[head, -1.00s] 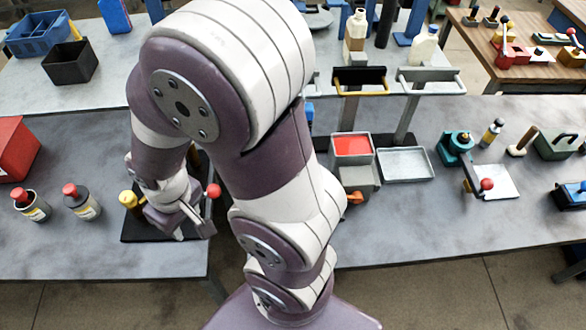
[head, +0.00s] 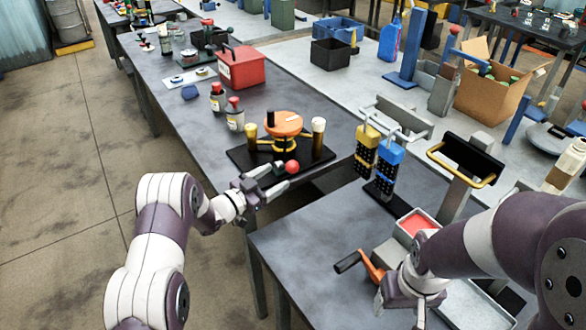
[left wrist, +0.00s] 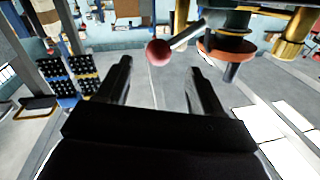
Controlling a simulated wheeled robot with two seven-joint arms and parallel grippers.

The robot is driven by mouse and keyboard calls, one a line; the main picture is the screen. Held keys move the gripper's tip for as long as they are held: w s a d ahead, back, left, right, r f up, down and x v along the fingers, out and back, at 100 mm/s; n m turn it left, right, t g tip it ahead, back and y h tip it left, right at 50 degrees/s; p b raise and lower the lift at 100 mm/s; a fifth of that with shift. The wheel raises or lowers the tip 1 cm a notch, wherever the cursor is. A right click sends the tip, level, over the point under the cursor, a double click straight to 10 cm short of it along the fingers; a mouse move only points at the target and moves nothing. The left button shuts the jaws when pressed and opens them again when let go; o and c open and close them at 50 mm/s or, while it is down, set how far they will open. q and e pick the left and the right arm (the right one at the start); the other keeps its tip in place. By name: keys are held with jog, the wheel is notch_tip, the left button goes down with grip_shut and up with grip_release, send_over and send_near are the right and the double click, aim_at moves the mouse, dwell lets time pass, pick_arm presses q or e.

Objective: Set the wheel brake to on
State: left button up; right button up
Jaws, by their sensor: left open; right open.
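The wheel device has an orange wheel (head: 284,124) on a black base (head: 316,160), between two posts with yellow parts. Its brake lever ends in a red ball (head: 292,167) at the base's near side. In the left wrist view the ball (left wrist: 159,52) sits beyond the fingertips, roughly between them in the picture, and the orange wheel (left wrist: 225,50) is to its right. My left gripper (head: 275,178) is open and empty, close to the ball; contact cannot be made out. My right gripper (head: 410,300) is open at lower right, near a crank, its fingers partly unclear.
A grey box with red contents (head: 415,222) and an orange-armed crank (head: 372,268) are beside my right gripper. Blue and yellow perforated blocks (head: 388,163) stand right of the wheel base. Two red-capped bottles (head: 234,114) and a red box (head: 242,68) stand behind it.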

aim_at(287, 170)
pick_arm(q)
jog(key=x, duration=0.6)
jog(key=shift+d+r, duration=0.15)
jog(key=shift+d, duration=0.3)
jog(key=shift+w+d, duration=0.2)
jog(key=shift+w, duration=0.45)
jog(key=shift+s, duration=0.1)
